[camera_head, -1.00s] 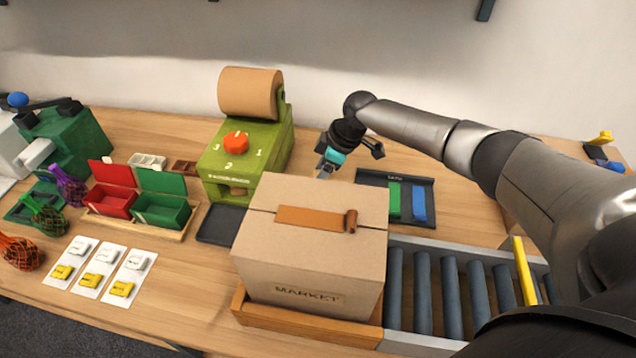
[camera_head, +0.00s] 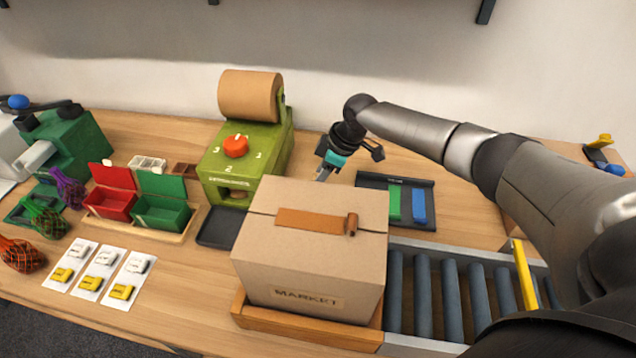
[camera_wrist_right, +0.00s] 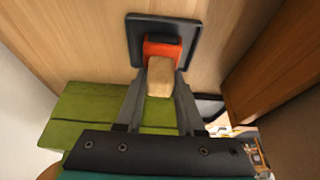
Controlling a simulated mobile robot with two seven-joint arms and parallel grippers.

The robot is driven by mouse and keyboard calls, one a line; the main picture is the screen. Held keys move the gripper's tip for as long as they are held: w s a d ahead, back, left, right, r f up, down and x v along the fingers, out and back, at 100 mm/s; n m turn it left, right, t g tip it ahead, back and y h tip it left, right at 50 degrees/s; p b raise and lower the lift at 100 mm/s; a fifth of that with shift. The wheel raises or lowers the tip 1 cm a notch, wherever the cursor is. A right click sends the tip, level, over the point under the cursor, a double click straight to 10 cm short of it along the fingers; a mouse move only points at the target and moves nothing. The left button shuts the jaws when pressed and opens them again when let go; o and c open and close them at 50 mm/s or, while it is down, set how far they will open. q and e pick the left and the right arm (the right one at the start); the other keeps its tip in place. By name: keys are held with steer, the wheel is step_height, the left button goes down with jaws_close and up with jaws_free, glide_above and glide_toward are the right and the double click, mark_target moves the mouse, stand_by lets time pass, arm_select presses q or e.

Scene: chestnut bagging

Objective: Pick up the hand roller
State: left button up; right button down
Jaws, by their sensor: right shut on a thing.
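The hand roller (camera_wrist_right: 161,74) shows in the right wrist view, with a pale wooden block-like handle and an orange-red part. It is over a small black tray (camera_wrist_right: 188,32); I cannot tell whether it touches the tray. My right gripper (camera_wrist_right: 160,85) is shut on the wooden handle, with a finger on each side. In the head view my right gripper (camera_head: 323,173) is low behind the carton, right of the green dispenser, and the carton hides the hand roller. My left gripper is not in view.
The MARKET carton (camera_head: 312,250) stands close in front of my right gripper. The green dispenser (camera_head: 245,160) with its paper roll is to the left. A dark tray (camera_head: 428,222) with green and blue bars lies to the right, behind the roller conveyor (camera_head: 425,295).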

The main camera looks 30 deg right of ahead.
step_height(320, 180, up, 20)
steer(key=p, duration=0.3)
stand_by(0.4)
steer(key=c, duration=1.2)
jaws_free()
jaws_close()
